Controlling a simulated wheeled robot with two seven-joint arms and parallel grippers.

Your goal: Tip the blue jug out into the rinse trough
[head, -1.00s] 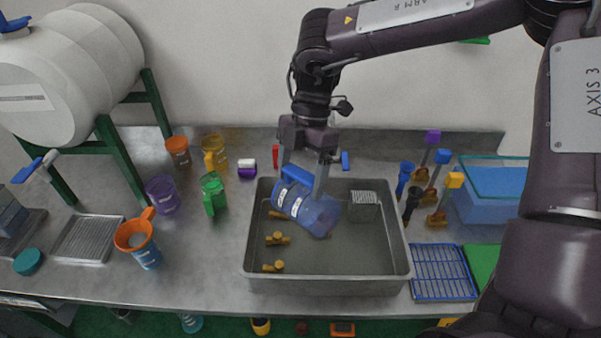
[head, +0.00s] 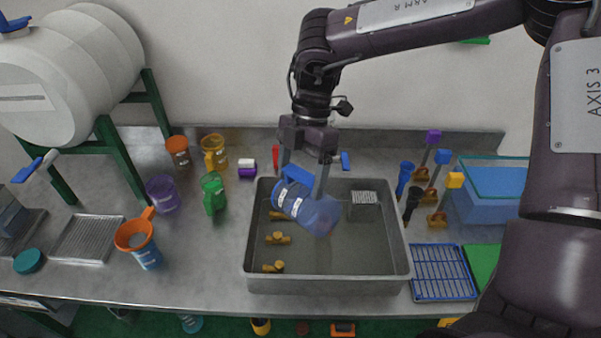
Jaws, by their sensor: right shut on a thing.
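The blue jug (head: 309,210) is a see-through vessel with a blue handle and white label marks. It is tilted steeply over the rinse trough (head: 325,285), its mouth end pointing down and to the right. My right gripper (head: 305,183) comes from above and is shut on the jug at its handle. The trough is a grey metal basin with several brass fittings (head: 277,238) along its left side and a slotted grey piece (head: 363,200) at the back right. I cannot tell whether liquid is leaving the jug. My left gripper is not in view.
Left of the trough stand a green jug (head: 213,194), a yellow jug (head: 214,153), a purple cup (head: 162,194) and a blue jug with an orange funnel (head: 145,252). Right are a blue rack (head: 443,272) and a blue bin (head: 490,205). A white tank (head: 75,70) stands back left.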

